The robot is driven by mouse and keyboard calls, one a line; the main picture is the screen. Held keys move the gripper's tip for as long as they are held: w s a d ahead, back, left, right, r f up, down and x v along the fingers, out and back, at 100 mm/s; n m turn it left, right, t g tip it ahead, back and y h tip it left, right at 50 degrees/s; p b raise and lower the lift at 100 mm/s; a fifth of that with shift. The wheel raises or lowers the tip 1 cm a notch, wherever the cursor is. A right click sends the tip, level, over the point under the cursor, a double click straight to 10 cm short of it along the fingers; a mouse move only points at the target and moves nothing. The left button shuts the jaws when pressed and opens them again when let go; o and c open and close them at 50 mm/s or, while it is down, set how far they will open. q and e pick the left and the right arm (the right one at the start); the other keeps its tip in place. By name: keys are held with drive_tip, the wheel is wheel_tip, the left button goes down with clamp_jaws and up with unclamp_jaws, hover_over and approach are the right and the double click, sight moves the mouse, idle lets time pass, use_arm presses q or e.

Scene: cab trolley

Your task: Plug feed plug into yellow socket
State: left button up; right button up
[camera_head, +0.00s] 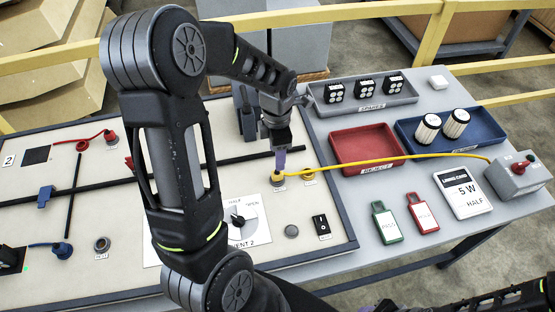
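My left gripper (280,164) points down over the right part of the cream panel (340,225). Its narrow fingertips are directly above or at the yellow feed plug (279,175); the view does not show whether they are closed on it. The yellow cable (400,157) runs from the plug to the grey box on the right. The plug is over a labelled spot on the panel; whether it is seated there or just above it is unclear. A yellow-ringed socket (308,172) with a label is just right of the plug.
A red tray (352,170) and blue tray (485,147) lie right of the panel. Behind them is a grey tray (340,107) with black blocks. Green (385,222) and red (422,216) tags, a display card (462,198) and the grey box (515,180) are at right.

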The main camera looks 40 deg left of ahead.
sight(277, 173)
use_arm(q)
drive_tip(key=shift+s+d, duration=0.1)
drive_tip(key=shift+s, duration=0.05)
wheel_tip(277, 173, down, 7)
drive_tip(key=b, duration=0.5)
drive_tip(key=shift+f+b, duration=1)
idle(0.7)
clamp_jaws()
idle(0.6)
idle(0.7)
